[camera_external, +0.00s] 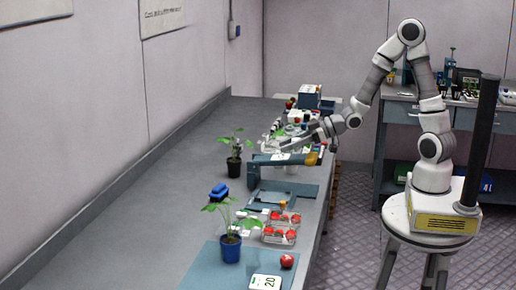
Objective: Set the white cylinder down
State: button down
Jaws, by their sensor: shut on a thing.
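My gripper (288,146) reaches in from the right over the bench, low above its middle part, next to the blue-grey device. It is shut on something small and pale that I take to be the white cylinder. The jaws and the cluttered white items behind them make its outline hard to see. I cannot tell whether its underside touches anything.
A blue-grey device (258,183) with an orange end stands just in front of my gripper. A black-potted plant (234,168) is left of it. Nearer are berry punnets (279,236), a blue-potted plant (231,248) and a red fruit (287,261). The bench's left side (130,235) is clear.

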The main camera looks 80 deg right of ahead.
jog(key=d+f+m+t+h, duration=0.1)
jog(key=d+m+h, duration=0.4)
jog(key=d, duration=2.1)
jog(key=s+d+f+m+h, duration=0.1)
jog(key=s+d, duration=0.4)
jog(key=d, duration=0.3)
jog(key=s+d+f+m+g+h+b, duration=0.1)
jog(key=s+d+h, duration=0.1)
jog(key=s+d, duration=0.3)
jog(key=s+d+f+m+h, duration=0.1)
jog(key=s+d, duration=0.4)
jog(key=d, duration=0.6)
jog(key=shift+s+d+m+g+h, duration=0.2)
jog(key=shift+s+m+g+h, duration=0.1)
jog(key=shift+m+h, duration=0.25)
jog(key=shift+w+b, duration=0.1)
jog(key=shift+b, duration=0.2)
jog(key=w+a+f+b, duration=0.1)
jog(key=w+f, duration=0.1)
jog(key=w, duration=0.1)
jog(key=w+f, duration=0.2)
jog(key=w, duration=0.2)
jog(key=w+a+f+b, duration=0.1)
jog(key=w+f, duration=0.2)
jog(key=w, duration=0.1)
jog(key=shift+w+a+b, duration=0.15)
jog(key=shift+a+b, duration=0.2)
jog(key=shift+f, duration=1.75)
